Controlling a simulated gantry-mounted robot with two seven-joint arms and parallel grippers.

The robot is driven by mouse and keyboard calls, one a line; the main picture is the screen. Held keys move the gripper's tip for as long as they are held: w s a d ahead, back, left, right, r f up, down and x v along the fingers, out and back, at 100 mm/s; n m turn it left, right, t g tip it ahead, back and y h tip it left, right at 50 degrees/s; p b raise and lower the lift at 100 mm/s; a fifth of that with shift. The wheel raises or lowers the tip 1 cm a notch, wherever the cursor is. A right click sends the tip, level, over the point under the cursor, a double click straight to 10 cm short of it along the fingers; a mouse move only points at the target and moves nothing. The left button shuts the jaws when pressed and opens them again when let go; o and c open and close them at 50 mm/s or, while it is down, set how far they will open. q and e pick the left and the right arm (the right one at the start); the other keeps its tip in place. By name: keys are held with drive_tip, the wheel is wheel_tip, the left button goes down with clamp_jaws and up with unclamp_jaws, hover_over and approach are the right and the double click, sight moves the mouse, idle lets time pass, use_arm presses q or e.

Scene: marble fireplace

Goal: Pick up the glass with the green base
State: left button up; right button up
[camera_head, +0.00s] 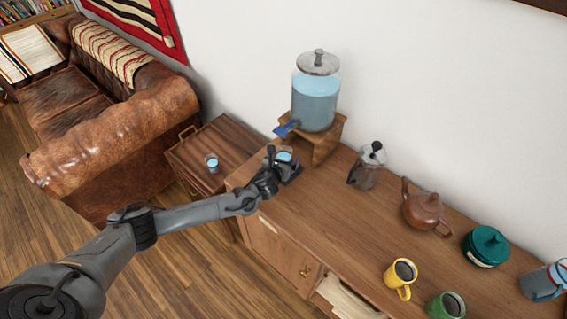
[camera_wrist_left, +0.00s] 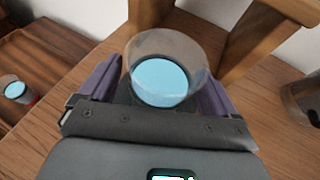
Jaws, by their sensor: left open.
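A clear glass with light blue liquid (camera_head: 284,154) stands upright on the wooden cabinet, below the dispenser's spout. It also shows in the left wrist view (camera_wrist_left: 162,80), seen from above; its base colour is hidden. My left gripper (camera_head: 283,168) is open at this glass, and in the wrist view its purple-grey fingers lie on either side of it. Whether they touch it I cannot tell. A second glass with blue liquid (camera_head: 212,162) stands on the low side table; in the wrist view this other glass (camera_wrist_left: 18,91) shows red near its base. My right gripper is not in view.
The water dispenser (camera_head: 315,98) sits on a wooden stand (camera_head: 328,138) just behind the gripper. A moka pot (camera_head: 367,168), teapot (camera_head: 427,211), teal pot (camera_head: 485,247), yellow mug (camera_head: 400,278) and green mug (camera_head: 447,305) stand farther right. The cabinet's middle is clear.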

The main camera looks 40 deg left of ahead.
use_arm(q)
drive_tip(key=c, duration=1.3)
drive_tip(key=shift+c, duration=0.7)
drive_tip(key=shift+r, duration=0.15)
